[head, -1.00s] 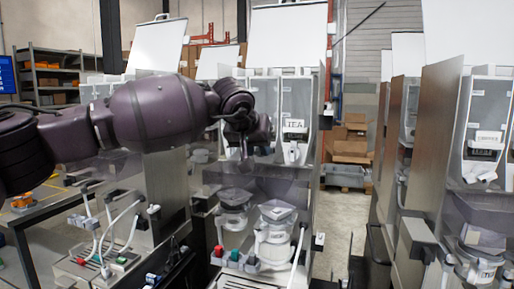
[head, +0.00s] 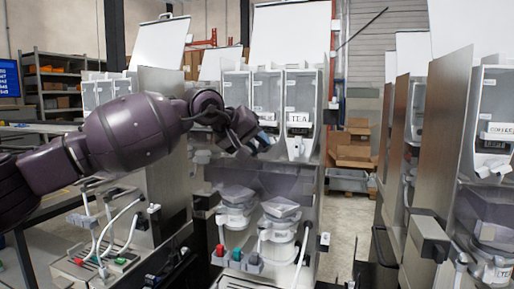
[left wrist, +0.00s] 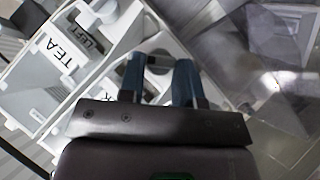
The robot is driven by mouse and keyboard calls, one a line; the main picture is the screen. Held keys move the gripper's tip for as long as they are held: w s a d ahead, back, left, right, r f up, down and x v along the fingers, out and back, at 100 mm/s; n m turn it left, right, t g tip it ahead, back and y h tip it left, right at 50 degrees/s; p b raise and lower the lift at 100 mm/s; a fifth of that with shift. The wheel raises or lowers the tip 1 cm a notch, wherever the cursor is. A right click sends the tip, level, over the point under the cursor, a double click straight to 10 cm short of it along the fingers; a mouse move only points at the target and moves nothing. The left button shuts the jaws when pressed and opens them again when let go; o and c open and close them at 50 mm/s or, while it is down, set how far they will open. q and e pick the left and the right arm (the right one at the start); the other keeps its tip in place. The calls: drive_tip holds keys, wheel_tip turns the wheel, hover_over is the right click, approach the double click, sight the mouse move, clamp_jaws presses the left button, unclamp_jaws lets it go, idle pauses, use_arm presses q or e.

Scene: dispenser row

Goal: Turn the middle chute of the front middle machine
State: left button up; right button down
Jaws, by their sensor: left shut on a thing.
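The front middle machine (head: 290,175) stands at the centre, with a row of tall grey bins at its top. The right bin bears a TEA label (head: 297,118), which also shows in the left wrist view (left wrist: 62,58). My left gripper (head: 267,142) is at the foot of the middle bin (head: 267,92). In the left wrist view its two blue fingers (left wrist: 160,80) are shut on a small grey piece, apparently the middle chute (left wrist: 158,62). My gripper and wrist hide most of that chute in the head view. My right gripper is not in view.
Two clear-lidded containers (head: 280,210) sit below the chutes, above red, green and grey levers (head: 236,256). Another machine (head: 490,150) stands at the right. A gap of open floor (head: 345,225) lies between, with cardboard boxes (head: 355,150) behind.

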use_arm(q)
drive_tip(key=o, duration=0.9)
drive_tip(key=shift+v, duration=5.45)
drive_tip(key=shift+a+f, duration=0.15)
